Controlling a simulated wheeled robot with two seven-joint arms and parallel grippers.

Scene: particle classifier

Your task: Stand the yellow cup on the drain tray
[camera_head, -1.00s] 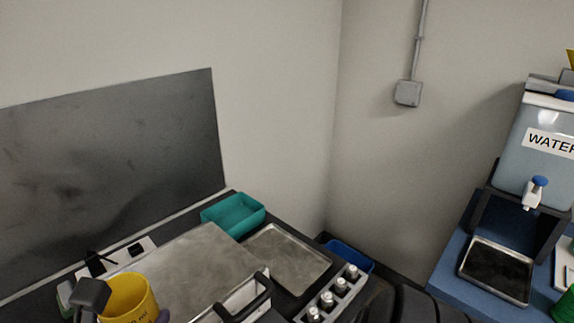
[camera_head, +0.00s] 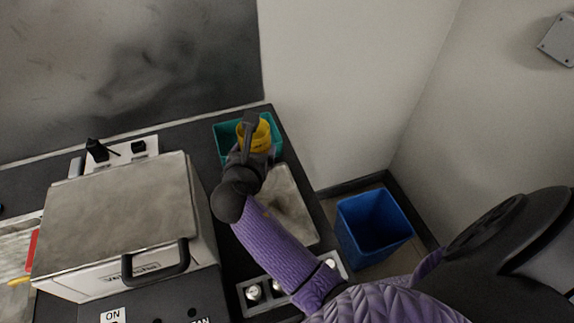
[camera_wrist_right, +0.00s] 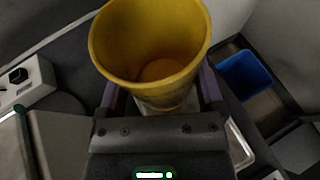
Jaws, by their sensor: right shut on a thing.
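My right gripper (camera_head: 250,145) is shut on the yellow cup (camera_head: 262,136), with a finger on each side of it. In the right wrist view the cup (camera_wrist_right: 150,50) is open-topped and looks empty, its mouth facing up toward the camera. In the head view it overlaps the teal bin; its height above the bench is unclear. A shallow metal tray (camera_head: 297,207) lies on the dark bench, partly hidden by my right arm; I cannot tell whether it is the drain tray. My left gripper is not in view.
The teal bin (camera_head: 222,130) stands at the back of the bench. A metal-lidded machine (camera_head: 120,205) with a black handle is to the left. Several metal-topped items (camera_head: 252,292) sit in a rack in front. A blue bin (camera_head: 372,225) stands on the floor at right.

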